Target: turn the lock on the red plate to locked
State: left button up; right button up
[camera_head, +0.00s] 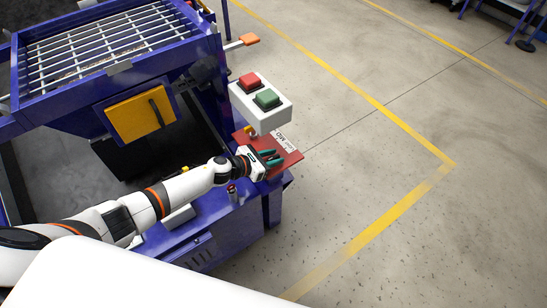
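The red plate (289,157) sticks out from the right side of the blue machine, below a white button box. It carries a white label with dark lettering. A small yellow part (251,130) shows at the plate's upper left edge; I cannot tell if it is the lock. My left gripper (271,158) is over the plate, with its two teal fingers apart and pointing right. Nothing shows between them. The gripper hides part of the plate, and the lock's position cannot be read. My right gripper is out of view.
The white box (262,112) with a red button (250,82) and a green button (267,99) sits just above the plate. An orange-tipped lever (249,39) sticks out behind it. A yellow panel (140,113) is on the blue machine (207,226). The floor to the right is clear.

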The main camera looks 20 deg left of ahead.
pick_arm(q)
jog(key=shift+w+d+f, duration=0.1)
jog(key=shift+w+d, duration=0.05)
jog(key=shift+w, duration=0.05)
grip_shut()
